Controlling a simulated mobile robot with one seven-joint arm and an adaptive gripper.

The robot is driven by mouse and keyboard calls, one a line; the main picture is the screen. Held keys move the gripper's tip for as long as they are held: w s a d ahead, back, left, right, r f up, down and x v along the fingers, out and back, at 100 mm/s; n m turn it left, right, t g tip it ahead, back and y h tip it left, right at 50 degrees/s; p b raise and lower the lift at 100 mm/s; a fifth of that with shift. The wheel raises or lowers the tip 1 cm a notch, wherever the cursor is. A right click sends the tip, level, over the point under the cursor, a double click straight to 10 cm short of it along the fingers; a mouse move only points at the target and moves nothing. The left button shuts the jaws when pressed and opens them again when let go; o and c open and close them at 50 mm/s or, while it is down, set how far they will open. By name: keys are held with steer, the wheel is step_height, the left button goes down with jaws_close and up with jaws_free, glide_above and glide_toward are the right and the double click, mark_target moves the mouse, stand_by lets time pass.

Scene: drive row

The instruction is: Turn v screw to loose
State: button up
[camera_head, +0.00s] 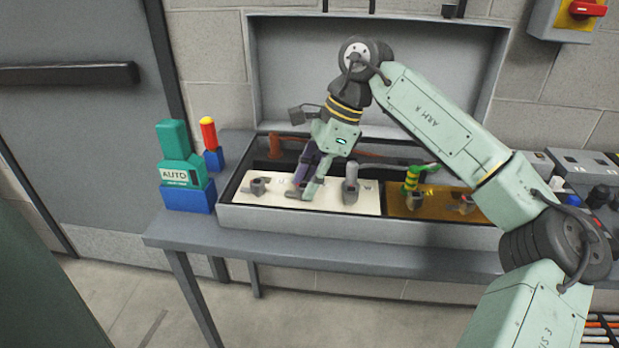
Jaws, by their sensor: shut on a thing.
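My gripper (303,192) reaches down onto the white panel (330,204) in the grey tray-like housing. Its fingers are shut on a small grey fitting at the panel's surface, which I take to be the v screw. The fingers hide most of it, and its turn angle cannot be read. Another grey screw-like fitting (258,186) stands on the panel to the left. A taller grey post (351,184) stands to the right of the fingers. The small lettering on the panel is too faint to read fully.
A brown panel (428,206) with a green-and-yellow fitting (413,180) lies to the right. A teal AUTO box (180,160) on a blue base stands at the bench's left end, near a red-and-blue piece (210,140). My arm spans the right side above the bench (330,247).

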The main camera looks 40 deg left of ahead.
stand_by(0.4)
steer(key=o, duration=1.1)
steer(key=shift+c, duration=0.2)
